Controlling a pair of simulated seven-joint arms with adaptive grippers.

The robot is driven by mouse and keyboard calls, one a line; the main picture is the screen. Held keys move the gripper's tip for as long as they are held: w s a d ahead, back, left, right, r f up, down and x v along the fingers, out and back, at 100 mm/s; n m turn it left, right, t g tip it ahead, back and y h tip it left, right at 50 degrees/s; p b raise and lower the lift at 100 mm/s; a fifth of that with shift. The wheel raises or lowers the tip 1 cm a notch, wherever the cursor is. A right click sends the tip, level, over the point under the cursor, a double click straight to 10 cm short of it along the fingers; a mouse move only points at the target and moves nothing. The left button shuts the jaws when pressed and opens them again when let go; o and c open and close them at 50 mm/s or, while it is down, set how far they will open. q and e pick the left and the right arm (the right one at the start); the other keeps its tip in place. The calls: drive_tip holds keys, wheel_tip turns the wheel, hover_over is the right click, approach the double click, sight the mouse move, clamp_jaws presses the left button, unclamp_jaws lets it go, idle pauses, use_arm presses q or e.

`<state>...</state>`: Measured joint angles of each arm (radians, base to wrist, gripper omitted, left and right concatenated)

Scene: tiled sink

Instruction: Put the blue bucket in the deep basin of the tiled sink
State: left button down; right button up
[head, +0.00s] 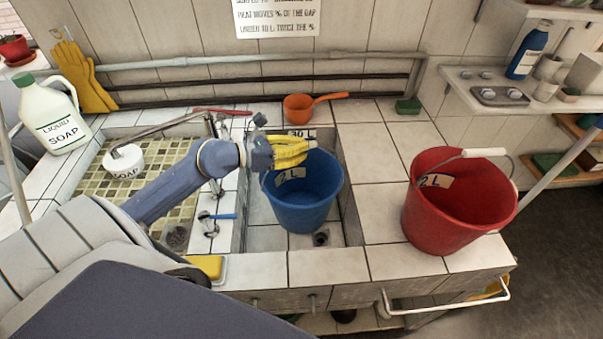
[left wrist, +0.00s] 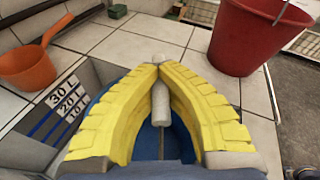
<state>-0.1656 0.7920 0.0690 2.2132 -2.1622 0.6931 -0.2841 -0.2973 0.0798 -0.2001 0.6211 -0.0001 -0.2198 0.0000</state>
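The blue bucket (head: 305,203), marked with a litre label, is upright within the walls of the deep basin (head: 352,215). I cannot tell whether its base touches the basin floor. My left gripper (head: 303,149) has yellow fingers and is over the bucket's rim. In the left wrist view the fingertips (left wrist: 158,66) close around the white handle grip (left wrist: 159,102), with the bucket's blue inside (left wrist: 150,142) below. The fingers hide part of the bucket and handle. My right gripper is in neither view.
A red bucket (head: 435,218) stands on the tiled ledge right of the basin. An orange dipper (head: 298,108) lies behind it. The shallow tiled basin (head: 150,172), a tap, a liquid soap bottle (head: 55,120) and yellow gloves (head: 78,75) are to the left.

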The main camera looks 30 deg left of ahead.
use_arm(q)
wheel_tip(320, 180, down, 9)
drive_tip(key=shift+f, duration=0.15)
idle(0.5)
drive_tip(key=shift+f, duration=0.1)
drive_tip(key=c, duration=1.6)
unclamp_jaws()
drive_tip(key=v, duration=1.2)
